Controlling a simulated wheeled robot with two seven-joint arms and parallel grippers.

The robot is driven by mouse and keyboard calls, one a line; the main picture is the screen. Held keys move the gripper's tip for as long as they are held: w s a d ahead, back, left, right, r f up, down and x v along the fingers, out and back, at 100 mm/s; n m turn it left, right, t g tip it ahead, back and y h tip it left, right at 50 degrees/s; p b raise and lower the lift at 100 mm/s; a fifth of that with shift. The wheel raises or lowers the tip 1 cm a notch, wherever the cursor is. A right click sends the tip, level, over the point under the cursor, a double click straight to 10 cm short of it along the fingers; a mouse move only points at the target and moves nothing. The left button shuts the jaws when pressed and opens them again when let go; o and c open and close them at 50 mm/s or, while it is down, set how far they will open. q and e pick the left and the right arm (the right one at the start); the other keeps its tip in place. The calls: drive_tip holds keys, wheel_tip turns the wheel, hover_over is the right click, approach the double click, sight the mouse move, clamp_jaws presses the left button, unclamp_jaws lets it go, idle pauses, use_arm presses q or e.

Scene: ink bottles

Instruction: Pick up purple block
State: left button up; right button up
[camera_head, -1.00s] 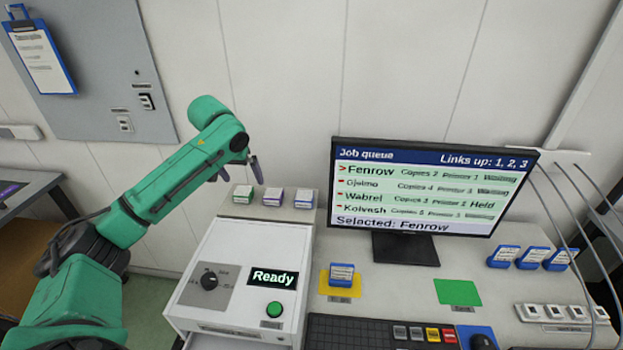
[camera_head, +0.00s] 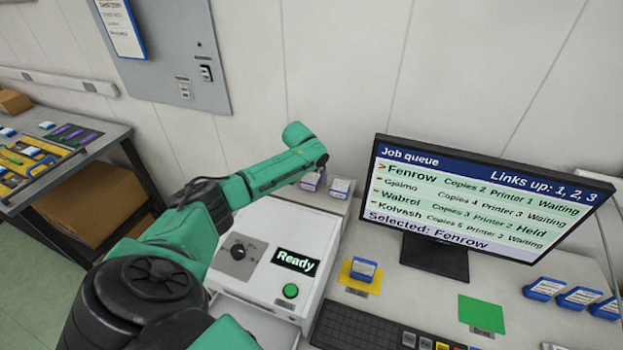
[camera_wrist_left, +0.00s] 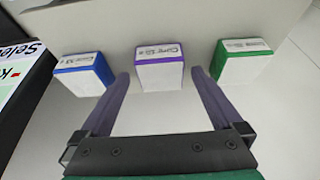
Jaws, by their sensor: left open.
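The purple block (camera_wrist_left: 160,63) is a white box with a purple-edged, labelled top. In the left wrist view it sits in the middle, between a blue-edged block (camera_wrist_left: 84,75) and a green-edged block (camera_wrist_left: 242,64). My left gripper (camera_wrist_left: 160,76) is open, its two dark fingers pointing towards the left and right sides of the purple block. I cannot tell how far down the fingers reach. In the head view the purple block (camera_head: 312,181) shows partly behind my left arm, beside the blue block (camera_head: 341,187). The arm hides the green block and the fingers there.
The white printer unit (camera_head: 262,255) with a Ready display stands in front of the blocks. A monitor (camera_head: 480,200) stands to the right. A bench (camera_head: 90,150) with trays is at the left.

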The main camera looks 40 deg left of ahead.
use_arm(q)
drive_tip(key=shift+a+f, duration=0.1)
drive_tip(key=shift+f, duration=0.1)
drive_tip(key=c, duration=1.5)
drive_tip(key=shift+o, duration=0.2)
drive_tip(key=shift+r, duration=0.15)
